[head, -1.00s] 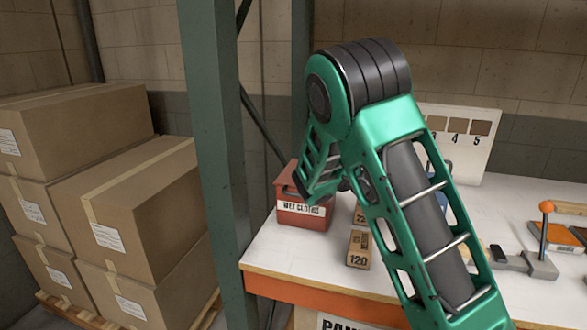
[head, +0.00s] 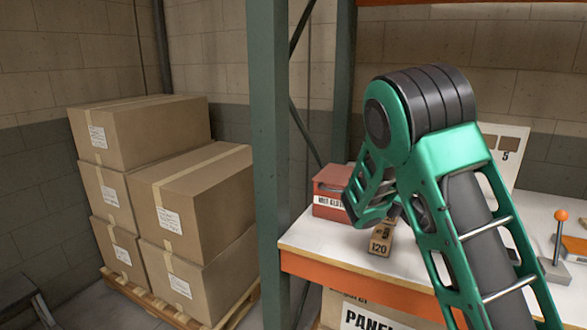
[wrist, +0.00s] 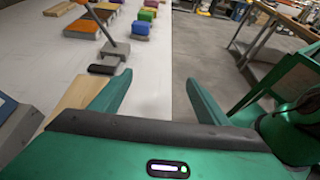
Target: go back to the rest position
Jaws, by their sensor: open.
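My gripper (wrist: 158,95) shows in the wrist view with its two green fingers spread wide apart. Nothing is between them; behind the gap lie the edge of the white bench top and the grey floor. In the head view my green arm is bent up over the right part of the picture, and the gripper's fingertips cannot be made out there.
A white bench (head: 310,238) with an orange edge carries a red box (head: 331,190), a block marked 120 (head: 380,243) and an orange-knobbed lever (head: 560,238). A green post (head: 268,150) stands at its left end. Cartons (head: 205,205) are stacked on a pallet (head: 160,312).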

